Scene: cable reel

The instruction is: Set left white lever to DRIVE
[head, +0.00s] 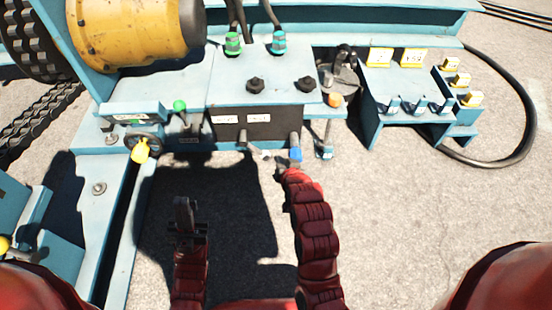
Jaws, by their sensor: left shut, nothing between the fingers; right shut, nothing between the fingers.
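The dark control panel (241,127) on the blue machine carries two small white labels, too small to read. Under the left label a short grey lever stem (243,138) sticks out, with a small whitish handle (260,153) below and right of it. Under the right label is a lever with a blue handle (295,154). My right gripper (281,171) is shut and empty, just below and right of the whitish handle; I cannot tell whether they touch. My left gripper (185,210) is shut and empty, low over the shadowed ground, apart from the panel.
A green-knobbed lever (180,106) and a yellow-handled valve (141,150) stand left of the panel. Black knobs (256,84) sit on top. An orange knob (334,100) and a blue stand (400,95) with yellow parts are right. The ground in front is clear.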

